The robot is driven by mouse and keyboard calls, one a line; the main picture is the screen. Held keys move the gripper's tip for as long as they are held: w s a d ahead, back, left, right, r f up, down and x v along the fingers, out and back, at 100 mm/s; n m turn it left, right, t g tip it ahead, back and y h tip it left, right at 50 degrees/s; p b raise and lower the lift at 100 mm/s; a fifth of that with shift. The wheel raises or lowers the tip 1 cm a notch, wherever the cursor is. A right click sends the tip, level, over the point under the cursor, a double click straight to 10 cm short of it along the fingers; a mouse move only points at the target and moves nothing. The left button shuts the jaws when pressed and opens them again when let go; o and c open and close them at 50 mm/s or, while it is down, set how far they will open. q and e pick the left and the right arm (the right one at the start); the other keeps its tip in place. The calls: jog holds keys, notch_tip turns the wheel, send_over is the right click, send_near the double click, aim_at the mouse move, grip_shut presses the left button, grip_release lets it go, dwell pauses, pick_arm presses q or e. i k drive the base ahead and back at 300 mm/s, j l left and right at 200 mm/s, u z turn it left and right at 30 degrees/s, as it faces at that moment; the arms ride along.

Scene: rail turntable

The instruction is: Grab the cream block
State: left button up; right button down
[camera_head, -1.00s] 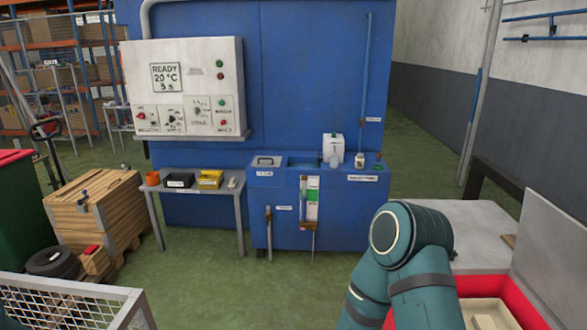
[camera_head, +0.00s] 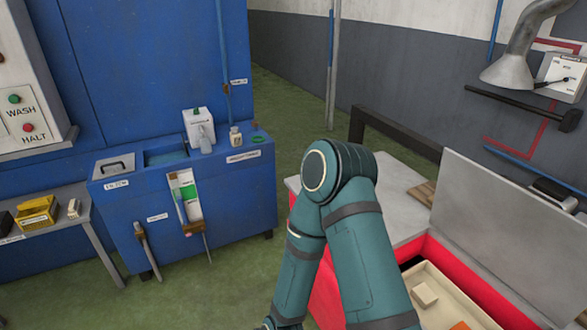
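A small cream block (camera_head: 424,295) lies in a cream tray (camera_head: 455,290) inside the open red box (camera_head: 470,270) at the lower right. Another small cream-coloured piece (camera_head: 74,208) stands on the grey side table at the left, right of a yellow bin. I cannot tell which of the two the task means. One teal arm of mine rises from the bottom, bends at the elbow and goes down again, left of the red box. Its gripper is not clearly visible at the bottom edge. My other gripper is out of view.
A blue wash machine (camera_head: 230,205) with a white bottle stands at the left. The yellow bin (camera_head: 37,212) sits on the side table (camera_head: 95,240). A grey worktop (camera_head: 395,190) adjoins the red box, whose grey lid (camera_head: 510,210) stands raised. Green floor is clear between machine and arm.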

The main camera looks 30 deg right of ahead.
aim_at(422, 295)
jog(key=i+j+z, duration=0.2)
jog(key=i, duration=0.3)
jog(key=i+j+z, duration=0.1)
jog(key=i+z, duration=0.15)
jog(key=i, duration=0.25)
jog(key=z, duration=1.6)
